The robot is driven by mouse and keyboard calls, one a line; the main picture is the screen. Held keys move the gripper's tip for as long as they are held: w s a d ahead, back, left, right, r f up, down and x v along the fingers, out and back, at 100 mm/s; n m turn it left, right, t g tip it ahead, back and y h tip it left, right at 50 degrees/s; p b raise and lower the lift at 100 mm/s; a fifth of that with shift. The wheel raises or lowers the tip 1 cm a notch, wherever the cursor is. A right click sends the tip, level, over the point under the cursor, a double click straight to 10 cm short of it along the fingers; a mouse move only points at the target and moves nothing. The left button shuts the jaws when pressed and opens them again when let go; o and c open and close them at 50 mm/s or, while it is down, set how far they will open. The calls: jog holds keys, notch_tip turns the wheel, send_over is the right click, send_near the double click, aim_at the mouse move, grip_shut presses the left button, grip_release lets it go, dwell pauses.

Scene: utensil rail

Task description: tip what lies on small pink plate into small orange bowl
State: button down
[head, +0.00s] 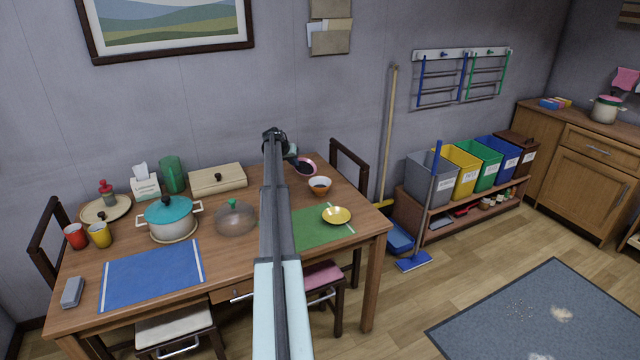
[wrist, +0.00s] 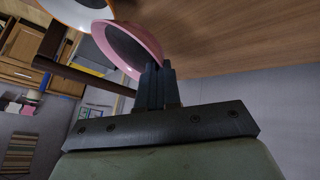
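The small pink plate (head: 306,167) is at the back right of the table, by the end of my arm. It also shows in the wrist view (wrist: 128,40), with its rim at my fingertips. My gripper (head: 293,161) appears shut on that rim; the fingers (wrist: 156,70) are close together. The plate looks tilted, and its inside looks dark; I cannot make out any separate thing on it. The small orange bowl (head: 320,187) stands upright on the table just in front of the plate.
A yellow dish (head: 337,215) sits on the green mat (head: 312,229). A clear dome (head: 235,218), a teal-lidded pot (head: 172,217) and a beige box (head: 217,179) stand to the left. A chair back (head: 349,168) rises behind the table's right end.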

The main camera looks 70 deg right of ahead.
jog(key=shift+s+a+r+m+t+h, duration=0.25)
jog(key=shift+s+r+t, duration=0.25)
jog(key=shift+s, duration=0.35)
jog(key=shift+s+a+r+m+t+h, duration=0.2)
jog(key=shift+s+a+r+t, duration=0.15)
jog(key=shift+s+t, duration=0.35)
jog(key=shift+s+a+r+m+t+h, duration=0.2)
jog(key=shift+s+r+t, duration=0.25)
jog(key=shift+s, duration=0.5)
jog(key=shift+s+a+r+m+t+h, duration=0.15)
jog(key=shift+s+r+m+t+h, duration=0.15)
jog(key=shift+s+t, duration=0.3)
jog(key=shift+s+a+r+m+t+h, duration=0.2)
jog(key=shift+s+r+m+t, duration=0.15)
jog(key=shift+s+t, duration=0.25)
jog(key=shift+s+a+r+m+t+h, duration=0.15)
jog(key=shift+s+r+m+t+h, duration=0.15)
jog(key=shift+s+t, duration=0.3)
jog(key=shift+w, duration=0.2)
